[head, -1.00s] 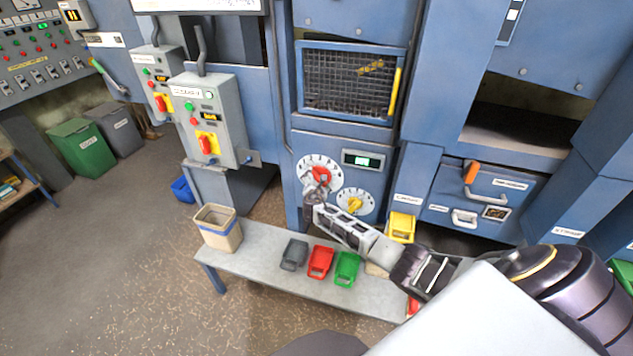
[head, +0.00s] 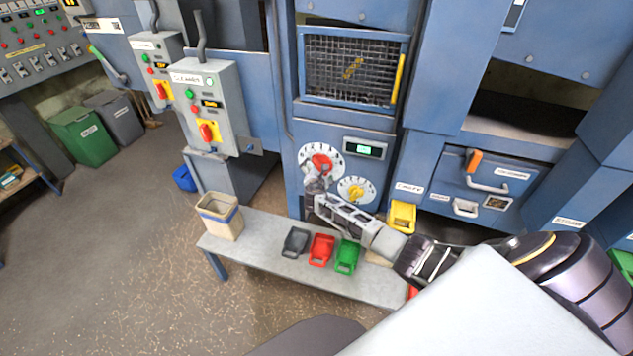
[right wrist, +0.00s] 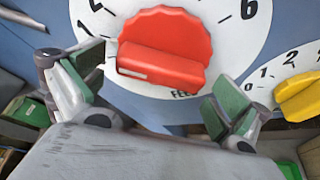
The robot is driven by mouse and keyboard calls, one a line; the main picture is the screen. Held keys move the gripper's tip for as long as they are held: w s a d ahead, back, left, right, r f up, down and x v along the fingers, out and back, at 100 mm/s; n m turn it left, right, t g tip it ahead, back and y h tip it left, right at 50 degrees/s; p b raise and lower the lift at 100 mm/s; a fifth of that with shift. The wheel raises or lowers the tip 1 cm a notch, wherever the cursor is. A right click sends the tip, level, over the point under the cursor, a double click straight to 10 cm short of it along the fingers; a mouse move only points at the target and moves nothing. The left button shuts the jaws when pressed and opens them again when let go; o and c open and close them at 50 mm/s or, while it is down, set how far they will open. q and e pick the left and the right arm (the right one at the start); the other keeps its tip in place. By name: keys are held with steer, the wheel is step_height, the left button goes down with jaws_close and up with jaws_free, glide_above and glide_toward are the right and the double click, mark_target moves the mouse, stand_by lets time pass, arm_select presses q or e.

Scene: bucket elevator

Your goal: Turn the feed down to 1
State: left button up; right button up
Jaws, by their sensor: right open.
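The red feed knob (head: 322,162) sits on a white numbered dial on the blue machine's front. In the right wrist view the red knob (right wrist: 165,45) shows large, with a raised grip bar and a white mark at the bar's left end. The mark faces left, toward the low numbers; the exact number is partly hidden by a finger. My right gripper (head: 314,184) is at the dial's lower edge. In the right wrist view its green-padded fingers (right wrist: 160,88) are spread apart, one on each side of the bar's ends. My left gripper is not in view.
A yellow knob (head: 356,190) on a smaller dial is close to the right. A green-lit display (head: 364,149) is above it. Below stands a grey bench (head: 270,262) with a beige bin (head: 219,217) and grey, red and green scoops.

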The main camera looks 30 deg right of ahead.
steer(key=v, duration=1.1)
stand_by(0.5)
stand_by(0.4)
